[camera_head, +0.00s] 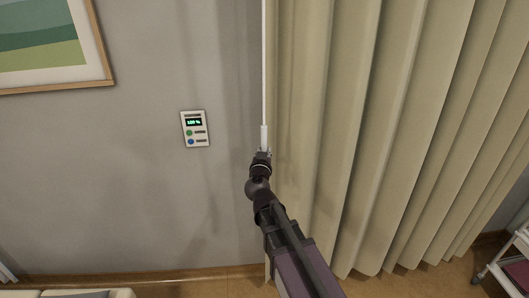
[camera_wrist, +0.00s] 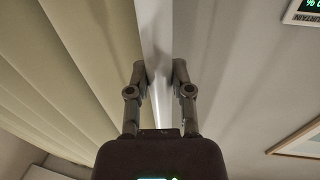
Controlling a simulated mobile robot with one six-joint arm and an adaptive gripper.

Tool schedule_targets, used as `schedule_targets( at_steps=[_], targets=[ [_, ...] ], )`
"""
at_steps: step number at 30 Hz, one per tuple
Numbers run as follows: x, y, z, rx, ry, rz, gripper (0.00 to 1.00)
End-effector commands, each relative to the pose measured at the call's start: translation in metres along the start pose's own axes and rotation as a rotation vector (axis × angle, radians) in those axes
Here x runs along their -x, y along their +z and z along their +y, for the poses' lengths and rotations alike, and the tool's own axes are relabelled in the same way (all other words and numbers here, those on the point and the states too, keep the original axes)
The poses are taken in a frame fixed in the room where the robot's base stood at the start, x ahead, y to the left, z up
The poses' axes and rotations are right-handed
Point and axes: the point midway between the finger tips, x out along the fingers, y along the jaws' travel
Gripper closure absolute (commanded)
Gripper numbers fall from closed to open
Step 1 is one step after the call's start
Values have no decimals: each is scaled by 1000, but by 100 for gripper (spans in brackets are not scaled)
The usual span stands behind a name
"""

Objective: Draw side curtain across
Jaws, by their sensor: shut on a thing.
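The side curtain (camera_head: 365,120) is beige and hangs in deep vertical folds over the right half of the head view. A thin white pull wand (camera_head: 264,70) hangs along its left edge and ends in a thicker white handle (camera_head: 264,137). My gripper (camera_head: 263,154) is shut on the wand at this handle. In the wrist view the wand (camera_wrist: 155,30) runs between the two fingers of my gripper (camera_wrist: 159,74), with the curtain (camera_wrist: 65,65) to its left. The fingers hide part of the handle.
A white wall panel (camera_head: 195,129) with a green display that appears to read 100 % is left of the wand. A framed picture (camera_head: 50,45) hangs at upper left. A white-framed trolley (camera_head: 505,262) stands at lower right. Bare wall lies left of the curtain.

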Motion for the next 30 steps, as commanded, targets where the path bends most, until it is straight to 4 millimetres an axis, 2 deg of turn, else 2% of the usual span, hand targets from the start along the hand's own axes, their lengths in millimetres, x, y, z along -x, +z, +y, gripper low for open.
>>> schedule_targets(
  at_steps=[1,5,6,9,10,23,30],
  targets=[
    [-1,-1,-6,3,-19,2,100],
    [-3,-1,-3,4,-14,2,100],
    [-4,-2,-2,5,-13,2,69],
    [-5,-2,0,5,-9,2,39],
    [-5,-2,0,5,-8,2,36],
    [-2,-1,6,3,1,2,36],
    [18,-1,6,3,0,2,36]
  ],
)
